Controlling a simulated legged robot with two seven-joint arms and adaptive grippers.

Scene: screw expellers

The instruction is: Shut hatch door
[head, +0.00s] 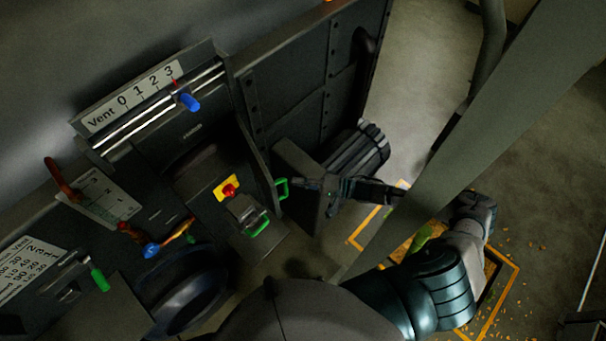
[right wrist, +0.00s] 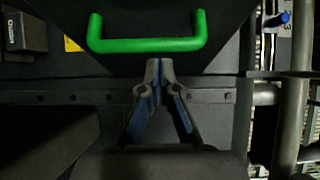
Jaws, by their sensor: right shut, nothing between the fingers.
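A green handle (head: 282,189) sits at the right side of the dark machine in the head view. In the right wrist view the green handle (right wrist: 146,45) is a wide U-shaped bar on a dark panel (right wrist: 160,66), which appears to be the hatch door. How far the door stands open I cannot tell. My right gripper (head: 304,185) points left towards the handle. In the right wrist view its blue-padded fingers (right wrist: 157,68) are together and empty, just below the handle bar and seemingly apart from it. My left gripper is out of view.
A red button on a yellow plate (head: 228,190) and another green handle (head: 257,227) are left of the gripper. The vent scale (head: 130,97) with its blue knob (head: 189,101) is at upper left. A grey diagonal beam (head: 480,130) crosses before my right arm.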

